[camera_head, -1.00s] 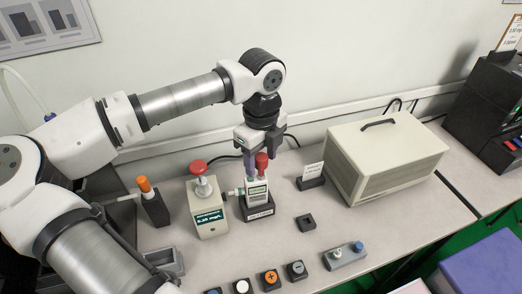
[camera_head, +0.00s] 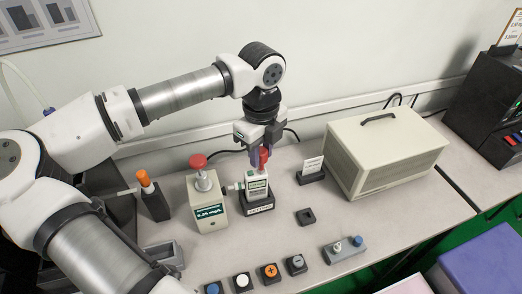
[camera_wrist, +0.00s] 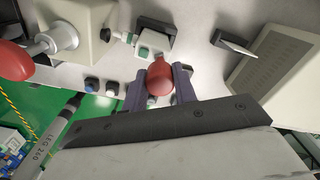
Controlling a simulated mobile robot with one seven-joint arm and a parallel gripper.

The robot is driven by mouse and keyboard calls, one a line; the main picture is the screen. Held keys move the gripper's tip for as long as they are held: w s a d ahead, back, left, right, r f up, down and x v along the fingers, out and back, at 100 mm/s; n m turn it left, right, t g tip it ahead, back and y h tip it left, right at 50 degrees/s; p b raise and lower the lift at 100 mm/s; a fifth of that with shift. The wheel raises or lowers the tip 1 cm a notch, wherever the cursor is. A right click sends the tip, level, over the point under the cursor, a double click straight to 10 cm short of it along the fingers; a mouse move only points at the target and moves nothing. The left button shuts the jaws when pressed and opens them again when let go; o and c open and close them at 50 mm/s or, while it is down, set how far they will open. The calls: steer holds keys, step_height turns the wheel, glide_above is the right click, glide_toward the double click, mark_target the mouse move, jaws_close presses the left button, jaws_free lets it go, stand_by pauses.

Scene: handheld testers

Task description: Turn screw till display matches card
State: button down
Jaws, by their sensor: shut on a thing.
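A pale handheld tester (camera_head: 257,187) stands upright in a dark labelled stand (camera_head: 259,208). Its small display is too fine to read. A red handle or knob (camera_head: 264,158) rises at its top; the wrist view also shows this red piece (camera_wrist: 160,78). My gripper (camera_head: 264,152) is shut on it, with purple-grey fingers either side. The screw itself is hidden. A beige box (camera_head: 208,209) left of the tester has a red knob and a lit display that seems to read 0.25 mg/L. A white card (camera_head: 313,165) stands in a dark holder to the right; its text is unreadable.
A large beige case (camera_head: 385,155) stands at the back right. An orange-topped tool in a dark holder (camera_head: 155,202) is at left. Several buttons (camera_head: 269,272) line the front, with a grey block (camera_head: 343,250) and a small dark square (camera_head: 305,216) nearby.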

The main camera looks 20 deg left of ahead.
steer(key=shift+m+b, duration=0.7)
steer(key=shift+m, duration=0.9)
steer(key=shift+f+m+b, duration=0.1)
steer(key=shift+m+b, duration=0.3)
steer(key=shift+m, duration=1.3)
steer(key=shift+b, duration=0.35)
steer(key=shift+m+b, duration=0.45)
steer(key=shift+m, duration=1.55)
steer(key=c, duration=1)
jaws_free()
steer(key=shift+c, duration=0.2)
steer(key=shift+r, duration=0.2)
